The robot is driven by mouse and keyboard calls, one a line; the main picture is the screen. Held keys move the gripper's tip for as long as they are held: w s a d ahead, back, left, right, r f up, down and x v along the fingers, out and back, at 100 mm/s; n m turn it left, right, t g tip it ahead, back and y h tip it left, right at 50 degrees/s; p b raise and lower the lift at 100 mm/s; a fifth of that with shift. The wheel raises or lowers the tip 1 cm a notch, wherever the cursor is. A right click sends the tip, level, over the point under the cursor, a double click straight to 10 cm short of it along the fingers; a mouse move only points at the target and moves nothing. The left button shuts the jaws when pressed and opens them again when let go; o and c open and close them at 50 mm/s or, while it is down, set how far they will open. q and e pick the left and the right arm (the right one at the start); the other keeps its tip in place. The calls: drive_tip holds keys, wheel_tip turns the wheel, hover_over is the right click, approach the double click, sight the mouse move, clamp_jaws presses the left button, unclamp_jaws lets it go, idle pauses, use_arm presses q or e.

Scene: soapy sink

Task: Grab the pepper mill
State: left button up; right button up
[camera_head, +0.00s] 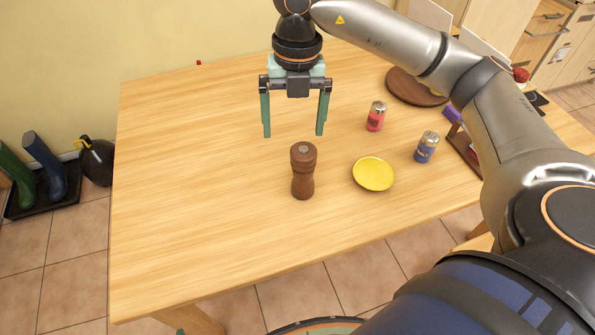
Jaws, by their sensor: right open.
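The pepper mill (303,172) is a brown wooden turned piece with a round cap. It stands upright on the wooden table near the front edge, in the middle of the head view. My right gripper (294,132) points down over the table, above and a little behind the mill in the picture. Its two green fingers are wide apart with nothing between them. The gripper appears apart from the mill. My left gripper does not show.
A yellow plate (373,174) lies just right of the mill. A round brown board (412,90) lies at the back right. The table's left half (190,190) is clear.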

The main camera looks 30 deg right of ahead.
sight(300, 151)
drive_tip(key=shift+w+d+f+m+h, duration=0.15)
drive_tip(key=shift+d+h, duration=0.05)
drive_tip(key=shift+d, duration=0.25)
drive_tip(key=shift+w+d+f+m+h, duration=0.1)
drive_tip(key=shift+d+f+m+h, duration=0.1)
drive_tip(key=shift+d, duration=0.2)
wheel_tip(300, 151, down, 5)
drive_tip(key=shift+f, duration=0.2)
drive_tip(key=shift+s+d+f, duration=0.1)
drive_tip(key=shift+d+f, duration=0.05)
drive_tip(key=shift+f, duration=1.3)
drive_tip(key=shift+s+d+f, duration=0.1)
drive_tip(key=shift+d+f, duration=0.05)
drive_tip(key=shift+f, duration=1.3)
clamp_jaws()
